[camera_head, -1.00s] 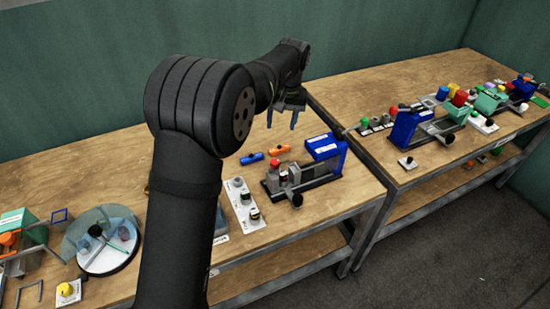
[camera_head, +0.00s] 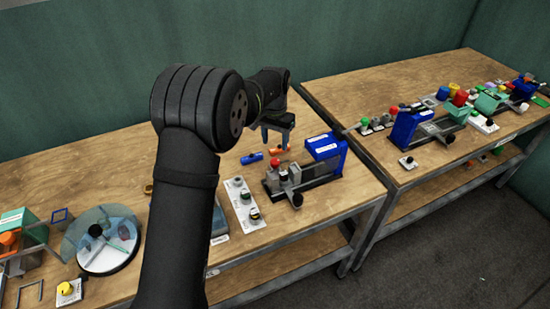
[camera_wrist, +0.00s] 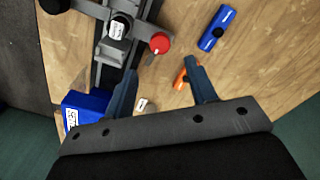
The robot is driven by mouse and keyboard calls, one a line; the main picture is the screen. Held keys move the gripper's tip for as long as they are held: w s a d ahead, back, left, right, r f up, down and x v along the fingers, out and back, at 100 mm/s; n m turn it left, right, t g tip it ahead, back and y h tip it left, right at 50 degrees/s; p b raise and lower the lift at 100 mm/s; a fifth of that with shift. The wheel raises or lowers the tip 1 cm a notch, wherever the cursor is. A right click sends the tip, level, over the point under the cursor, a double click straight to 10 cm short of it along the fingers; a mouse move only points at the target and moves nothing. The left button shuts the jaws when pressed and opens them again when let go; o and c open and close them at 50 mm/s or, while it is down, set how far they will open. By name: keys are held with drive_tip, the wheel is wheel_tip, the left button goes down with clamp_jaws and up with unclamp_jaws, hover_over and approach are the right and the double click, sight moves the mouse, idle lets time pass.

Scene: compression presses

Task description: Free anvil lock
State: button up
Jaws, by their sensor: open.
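A compression press with a blue labelled housing (camera_head: 325,147) and a dark rail (camera_head: 316,181) stands on the near table. It carries a red knob (camera_head: 275,163) and a black knob (camera_head: 296,200) at its front. I cannot tell which part is the anvil lock. In the wrist view the press rail (camera_wrist: 106,75) runs along the left, with the red knob (camera_wrist: 160,42) beside it and a labelled dark part (camera_wrist: 118,28). My gripper (camera_head: 275,140) is open and empty above the table behind the press; its fingers (camera_wrist: 162,66) point towards the red knob, apart from it.
A blue labelled piece (camera_head: 252,158) and an orange piece (camera_head: 277,150) lie behind the press. A white control panel (camera_head: 243,205) with knobs is to its left. A round clear-covered device (camera_head: 108,240) stands further left. Another blue press (camera_head: 408,127) is on the right table.

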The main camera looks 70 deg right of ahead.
sight(275, 161)
wheel_tip(275, 161, down, 8)
drive_tip(key=shift+f, duration=0.15)
idle(0.3)
